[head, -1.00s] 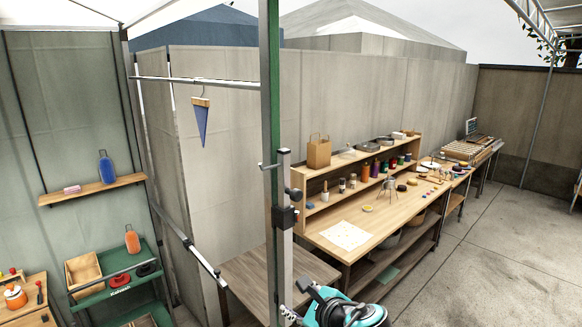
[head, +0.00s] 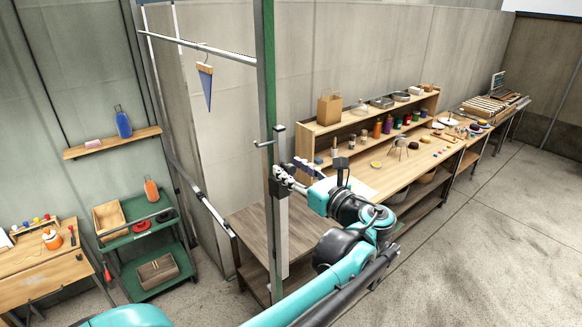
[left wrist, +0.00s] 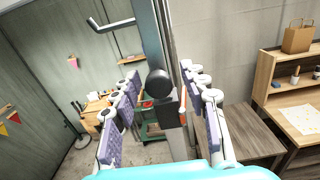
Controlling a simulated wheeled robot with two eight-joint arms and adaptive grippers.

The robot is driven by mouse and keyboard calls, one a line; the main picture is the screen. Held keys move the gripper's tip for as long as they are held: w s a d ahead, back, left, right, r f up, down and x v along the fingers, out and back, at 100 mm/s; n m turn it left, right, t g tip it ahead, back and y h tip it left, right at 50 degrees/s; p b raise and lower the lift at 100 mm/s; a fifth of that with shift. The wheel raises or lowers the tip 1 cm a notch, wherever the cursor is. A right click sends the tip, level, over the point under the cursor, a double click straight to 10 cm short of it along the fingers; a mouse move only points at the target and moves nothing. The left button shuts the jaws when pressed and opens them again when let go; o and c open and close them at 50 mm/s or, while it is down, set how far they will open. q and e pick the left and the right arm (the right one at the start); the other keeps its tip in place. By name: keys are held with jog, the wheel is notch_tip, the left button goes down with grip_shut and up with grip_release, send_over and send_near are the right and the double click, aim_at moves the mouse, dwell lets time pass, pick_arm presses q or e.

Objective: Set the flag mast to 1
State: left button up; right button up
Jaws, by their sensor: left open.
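The flag mast (head: 265,85) is a green upright post with a grey metal rail beside it and a small hook-like lever (head: 263,143). A blue pennant (head: 205,86) hangs from the horizontal bar to its left. In the left wrist view a round black knob (left wrist: 159,83) on a dark block stands out from the mast (left wrist: 152,35). My left gripper (head: 285,178) is at the rail, at about the knob's height, and hides the knob in the head view. In the left wrist view its fingers (left wrist: 160,98) are open, one on each side of the knob. My right gripper is not seen.
A wooden table (head: 262,222) stands behind the mast. A long workbench (head: 405,172) with jars and a paper bag (head: 329,109) runs to the right. A green cart (head: 128,240) and a wall shelf (head: 110,143) are at the left. The floor at right is clear.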

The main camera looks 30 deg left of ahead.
aim_at(282, 134)
pick_arm(q)
jog(key=shift+a, duration=0.3)
grip_shut()
notch_tip(282, 134, up, 8)
jog(key=p, duration=0.4)
jog(key=shift+r+p, duration=0.15)
jog(key=shift+p, duration=0.2)
grip_release()
jog(key=shift+d, duration=0.1)
jog(key=v, duration=1.2)
